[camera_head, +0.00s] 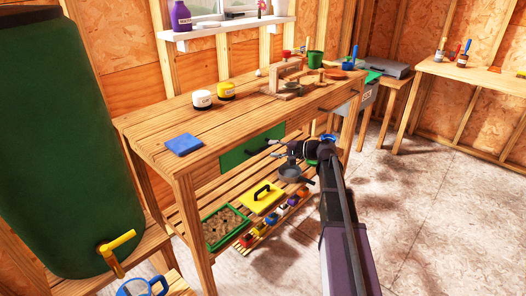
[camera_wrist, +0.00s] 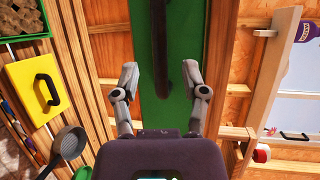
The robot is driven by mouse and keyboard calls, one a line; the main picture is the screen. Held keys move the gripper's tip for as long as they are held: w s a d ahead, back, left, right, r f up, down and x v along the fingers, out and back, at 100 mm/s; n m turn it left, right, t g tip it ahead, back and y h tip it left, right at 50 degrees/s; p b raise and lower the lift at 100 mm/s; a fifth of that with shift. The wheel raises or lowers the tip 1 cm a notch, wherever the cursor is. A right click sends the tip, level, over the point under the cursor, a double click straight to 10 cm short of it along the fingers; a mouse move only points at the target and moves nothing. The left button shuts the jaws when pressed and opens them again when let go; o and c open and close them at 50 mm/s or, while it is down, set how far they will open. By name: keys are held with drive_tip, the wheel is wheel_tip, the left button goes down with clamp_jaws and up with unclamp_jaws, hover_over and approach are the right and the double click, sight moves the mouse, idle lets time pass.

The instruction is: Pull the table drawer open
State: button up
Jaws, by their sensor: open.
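The wooden table (camera_head: 150,128) has a green drawer front (camera_head: 232,158) below its top; it looks closed, flush with the table front. Its dark bar handle (camera_head: 256,150) is partly covered by my gripper in the head view. My gripper (camera_head: 276,148) is open in front of the drawer. In the wrist view the green front (camera_wrist: 205,30) fills the middle, and the dark handle (camera_wrist: 160,35) runs up from between the two fingertips, lined up with the gap. The fingers (camera_wrist: 160,75) do not appear to touch it.
A lower shelf holds a green tray (camera_head: 206,243), a yellow float (camera_head: 262,196) and several small coloured items. A pan (camera_head: 291,172) is near my gripper. A blue sponge-like block (camera_head: 184,144) and two jars lie on top. A green barrel (camera_head: 50,150) stands left; floor at right is clear.

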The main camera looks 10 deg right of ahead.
sight(265, 148)
drive_tip(key=shift+b+x, duration=0.3)
drive_tip(key=shift+x, duration=1.9)
clamp_jaws()
